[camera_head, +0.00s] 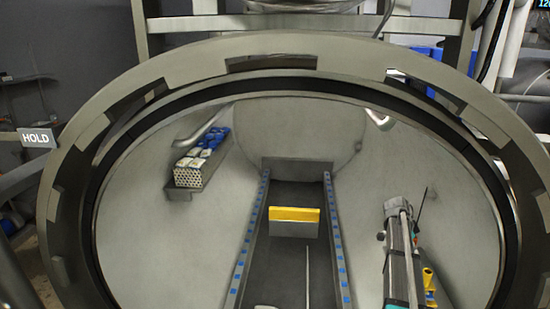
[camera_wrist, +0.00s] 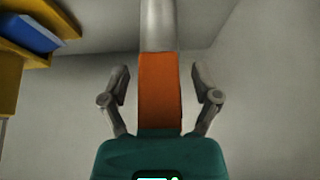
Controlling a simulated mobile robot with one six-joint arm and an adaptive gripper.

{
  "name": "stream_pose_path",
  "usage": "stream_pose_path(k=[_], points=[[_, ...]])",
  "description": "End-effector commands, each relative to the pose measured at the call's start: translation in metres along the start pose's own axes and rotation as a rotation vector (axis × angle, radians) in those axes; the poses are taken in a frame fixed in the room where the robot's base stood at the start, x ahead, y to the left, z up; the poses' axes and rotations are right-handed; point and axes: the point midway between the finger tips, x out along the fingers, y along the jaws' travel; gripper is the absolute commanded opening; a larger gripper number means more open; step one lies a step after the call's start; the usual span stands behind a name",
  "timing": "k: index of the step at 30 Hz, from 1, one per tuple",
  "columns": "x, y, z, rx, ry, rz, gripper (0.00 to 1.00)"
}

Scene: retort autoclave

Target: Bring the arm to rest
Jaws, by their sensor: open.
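My gripper (camera_wrist: 160,75) shows in the wrist view with its teal body at the bottom. Its two grey fingers stand apart, one on each side of an orange block-like part (camera_wrist: 160,92), with a visible gap on both sides. A grey cylinder (camera_wrist: 158,25) continues from the orange part to the top of the view. I cannot tell whether the orange part touches the palm. In the head view, my arm (camera_head: 400,250) is at the right, inside the round chamber. My gripper cannot be made out there.
The chamber's thick door ring (camera_head: 270,64) surrounds the opening. Blue-marked rails (camera_head: 252,230) run inward, with a yellow-topped block (camera_head: 294,222) between them. A side shelf (camera_head: 190,178) at left holds blue-and-white items. Yellow parts (camera_head: 429,283) stand beside my arm; a yellow structure (camera_wrist: 12,75) is upper left in the wrist view.

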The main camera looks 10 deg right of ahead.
Motion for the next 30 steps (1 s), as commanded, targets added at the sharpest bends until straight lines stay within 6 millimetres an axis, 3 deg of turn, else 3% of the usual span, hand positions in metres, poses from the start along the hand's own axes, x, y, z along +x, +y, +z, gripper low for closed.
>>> stream_pose_path(k=[8, 14, 21, 30], points=[[-0.025, 0.016, 0.036, -0.144, -0.042, -0.022, 0.8], [-0.067, 0.048, 0.098, -0.411, -0.115, -0.07, 0.8], [-0.125, 0.106, 0.182, -0.831, -0.214, -0.165, 0.8], [-0.191, 0.195, 0.268, -1.364, -0.315, -0.323, 0.8]])
